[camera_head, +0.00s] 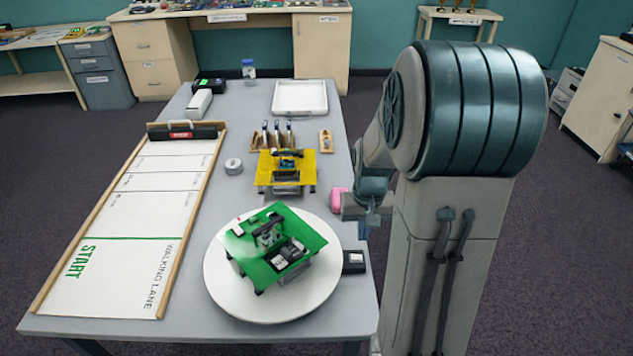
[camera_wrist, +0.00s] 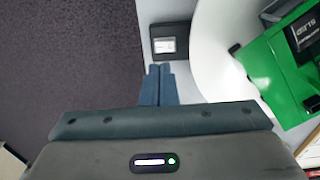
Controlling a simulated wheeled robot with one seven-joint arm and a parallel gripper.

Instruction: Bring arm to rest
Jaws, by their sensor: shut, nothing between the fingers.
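My gripper (camera_wrist: 160,85) is shut and empty in the wrist view, its two blue-grey fingers side by side. In the wrist view it points at the table edge, just short of a small black box with a pale label (camera_wrist: 171,43). In the head view my gripper (camera_head: 362,228) hangs at the table's right edge, its tips partly hard to make out. My arm is folded up at the right of the head view. The black box (camera_head: 354,262) lies below it, beside the white turntable.
The grey table (camera_head: 215,208) holds a round white turntable (camera_head: 222,285) with a green-topped model (camera_head: 305,235), a yellow model (camera_head: 265,179), a pink block (camera_head: 335,199), a tool rack (camera_head: 262,143), a white tray (camera_head: 300,97) and a walking-lane board (camera_head: 135,262). Dark carpet (camera_head: 555,270) at right is clear.

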